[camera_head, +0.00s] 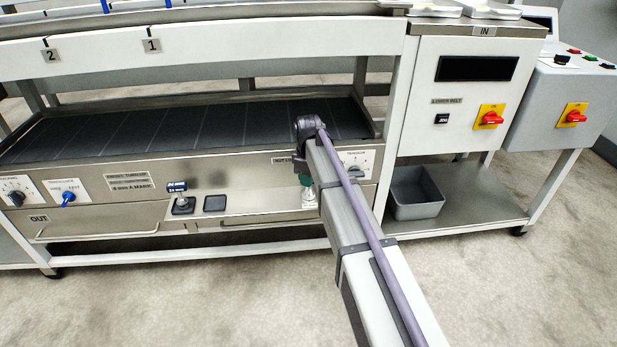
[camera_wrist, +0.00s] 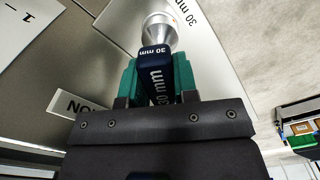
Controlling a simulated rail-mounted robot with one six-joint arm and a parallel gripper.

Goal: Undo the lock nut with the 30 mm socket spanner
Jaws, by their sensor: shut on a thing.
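The 30 mm socket spanner (camera_wrist: 157,75) has a dark blue body marked "30 mm" and a silver round socket end. In the wrist view it sits between the green fingers of my gripper (camera_wrist: 157,88), which is shut on it. The silver end is at the pale shelf plate, which also carries a "30 mm" mark; I cannot tell whether it touches. In the head view my gripper (camera_head: 305,180) is at the machine's front, left of the tension dial (camera_head: 356,163), largely hidden behind my arm. I cannot make out the lock nut.
The front shelf (camera_head: 250,205) holds a dark holder with a blue "24 mm" tool (camera_head: 180,200) and an empty-looking dark pad (camera_head: 214,203). A dark belt (camera_head: 200,130) lies behind the front panel. A grey bin (camera_head: 416,195) stands to the right.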

